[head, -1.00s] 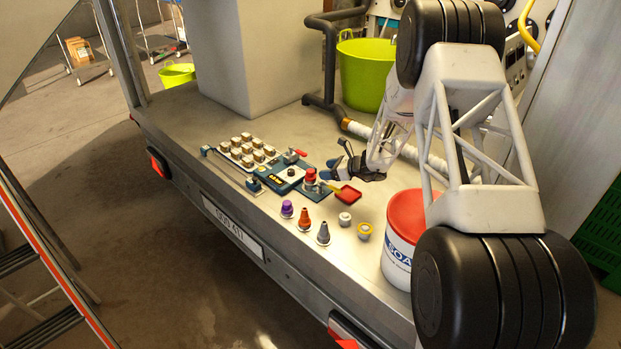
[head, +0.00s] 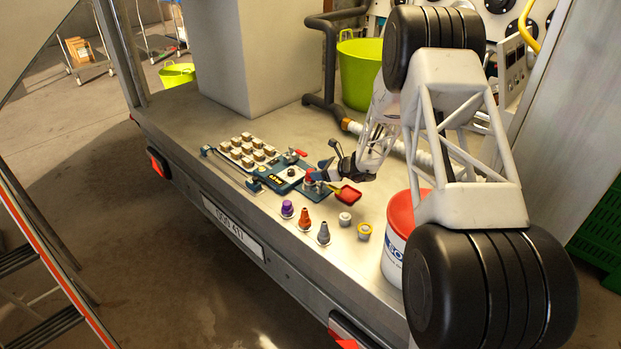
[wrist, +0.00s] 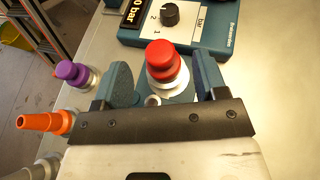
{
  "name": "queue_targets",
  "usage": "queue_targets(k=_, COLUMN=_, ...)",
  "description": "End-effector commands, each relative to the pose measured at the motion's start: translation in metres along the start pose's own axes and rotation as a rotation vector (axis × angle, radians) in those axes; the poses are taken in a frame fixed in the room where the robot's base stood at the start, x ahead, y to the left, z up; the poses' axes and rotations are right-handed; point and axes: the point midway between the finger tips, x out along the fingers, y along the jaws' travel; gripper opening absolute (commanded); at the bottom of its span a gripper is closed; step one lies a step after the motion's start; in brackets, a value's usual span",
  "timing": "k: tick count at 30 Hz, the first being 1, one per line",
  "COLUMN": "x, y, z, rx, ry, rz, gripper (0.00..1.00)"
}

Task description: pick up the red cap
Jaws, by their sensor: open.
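The red cap (wrist: 162,58) sits on a pale ringed fitting on a blue-green base, in the wrist view's upper middle. In the head view the cap (head: 308,173) is small and partly hidden by my gripper (head: 322,174). In the wrist view my gripper (wrist: 166,80) is open, with one blue-green finger on each side of the cap. The cap stands between the fingers, with a gap visible on both sides. I cannot tell the fingertips' exact height against the cap.
A gauge box (wrist: 175,22) with a black knob lies just beyond the cap. A purple cone (wrist: 75,74) and an orange cone (wrist: 48,122) stand left. A red scoop (head: 348,195) lies close by. A soap bucket (head: 398,238) stands at the right.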

Motion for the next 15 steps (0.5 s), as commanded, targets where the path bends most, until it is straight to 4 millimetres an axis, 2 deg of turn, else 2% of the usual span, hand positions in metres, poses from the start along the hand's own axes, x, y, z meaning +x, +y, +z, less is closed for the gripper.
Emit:
queue_targets(k=9, x=0.035, y=0.001, z=0.0, rx=0.0, ry=0.0, rz=0.001, gripper=0.66)
queue_targets(k=15, x=0.041, y=0.001, z=0.001, rx=-0.001, ry=0.0, rz=0.0, gripper=0.66)
